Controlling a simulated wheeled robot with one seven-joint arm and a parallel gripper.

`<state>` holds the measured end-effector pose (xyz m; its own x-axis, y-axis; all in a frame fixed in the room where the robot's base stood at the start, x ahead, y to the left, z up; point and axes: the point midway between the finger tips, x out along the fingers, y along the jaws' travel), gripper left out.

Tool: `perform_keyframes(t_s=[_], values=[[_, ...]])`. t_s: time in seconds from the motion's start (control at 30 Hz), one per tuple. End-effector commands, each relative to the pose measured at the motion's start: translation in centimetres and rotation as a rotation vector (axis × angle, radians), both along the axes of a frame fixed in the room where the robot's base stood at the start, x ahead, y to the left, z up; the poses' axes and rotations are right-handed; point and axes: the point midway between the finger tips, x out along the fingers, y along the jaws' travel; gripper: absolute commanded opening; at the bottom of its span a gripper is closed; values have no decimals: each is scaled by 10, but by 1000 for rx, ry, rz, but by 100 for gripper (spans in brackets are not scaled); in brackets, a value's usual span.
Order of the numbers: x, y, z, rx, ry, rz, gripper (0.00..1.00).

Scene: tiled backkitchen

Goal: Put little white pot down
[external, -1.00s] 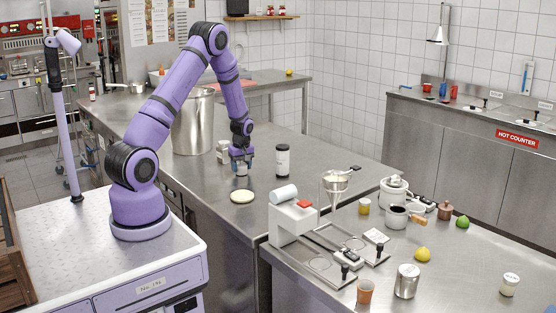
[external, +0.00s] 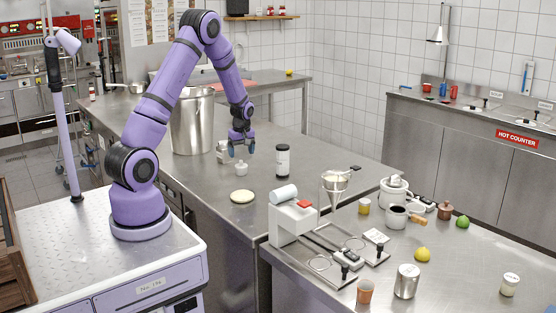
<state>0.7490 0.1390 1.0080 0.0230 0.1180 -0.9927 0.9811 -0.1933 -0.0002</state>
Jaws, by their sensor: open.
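The little white pot (external: 241,168) stands upright on the steel table (external: 300,152), behind a pale round disc and left of a dark jar. My gripper (external: 241,153) is open and empty just above the pot, apart from it. Its fingers point down. Nothing hides the pot's body.
The pale round disc (external: 242,196) lies in front of the pot. The dark jar with a white label (external: 283,160) stands to its right. A white container (external: 222,152) stands close by on the left, before a large steel stockpot (external: 192,122). The table to the right is clear.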

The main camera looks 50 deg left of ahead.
Motion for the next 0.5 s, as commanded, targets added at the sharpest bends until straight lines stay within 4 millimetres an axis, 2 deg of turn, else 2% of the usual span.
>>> perform_keyframes(t_s=[0.03,0.2,0.33,0.5], values=[[1,-2,11,1,-4,-2,80],[0,-4,36,2,-2,-1,80],[-1,-6,47,1,-1,-2,80],[-1,-6,51,0,-1,-1,80]])
